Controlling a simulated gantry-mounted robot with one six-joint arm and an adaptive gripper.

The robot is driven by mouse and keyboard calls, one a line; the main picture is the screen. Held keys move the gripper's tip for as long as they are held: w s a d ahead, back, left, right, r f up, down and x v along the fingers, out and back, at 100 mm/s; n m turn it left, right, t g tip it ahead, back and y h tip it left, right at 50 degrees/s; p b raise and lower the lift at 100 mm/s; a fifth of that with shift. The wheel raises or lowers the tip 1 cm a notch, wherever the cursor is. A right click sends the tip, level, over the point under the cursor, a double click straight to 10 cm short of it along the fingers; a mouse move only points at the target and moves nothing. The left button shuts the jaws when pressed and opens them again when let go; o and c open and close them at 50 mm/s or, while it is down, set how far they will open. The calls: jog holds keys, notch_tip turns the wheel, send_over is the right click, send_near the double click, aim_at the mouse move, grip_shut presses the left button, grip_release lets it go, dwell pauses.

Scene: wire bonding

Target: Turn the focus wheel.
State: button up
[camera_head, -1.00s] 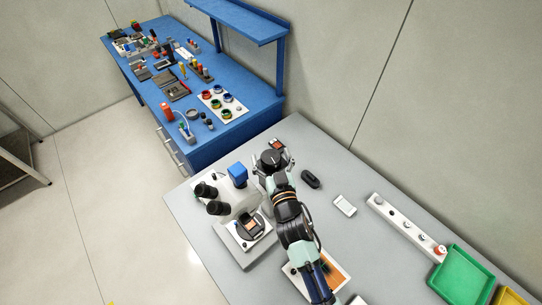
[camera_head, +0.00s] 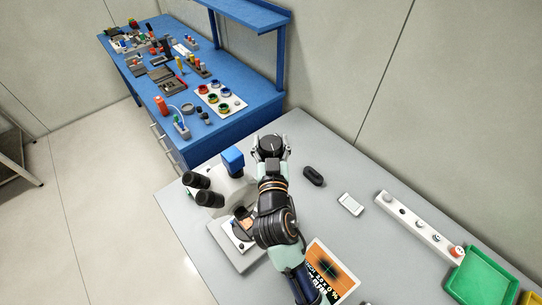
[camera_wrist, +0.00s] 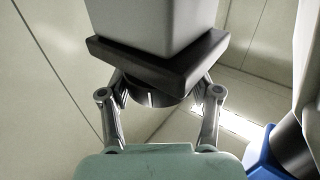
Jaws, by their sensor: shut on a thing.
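The microscope (camera_head: 222,198) stands on the grey table, with two black eyepieces and a blue box on top. My gripper (camera_head: 271,141) is at the back right of the microscope, its fingers on either side of a dark round wheel, which I take for the focus wheel (camera_head: 271,149). A thin pale line shows on its face. In the wrist view my fingers stand left and right of a short dark cylinder (camera_wrist: 152,94), under a black plate and a pale block. The finger contact is not clearly visible. My arm hides part of the microscope stage.
A black oval object (camera_head: 313,176) and a white phone-like object (camera_head: 350,204) lie right of my arm. Farther right are a white strip with knobs (camera_head: 416,226) and a green tray (camera_head: 482,276). An orange-edged printed sheet (camera_head: 333,272) lies in front. A blue bench (camera_head: 219,130) stands behind.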

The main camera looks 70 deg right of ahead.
aim_at(271, 143)
jog(key=shift+m+g, duration=0.4)
jog(key=shift+g, duration=0.1)
jog(key=o, duration=1.1)
jog(key=shift+o, duration=0.2)
notch_tip(271, 143, up, 10)
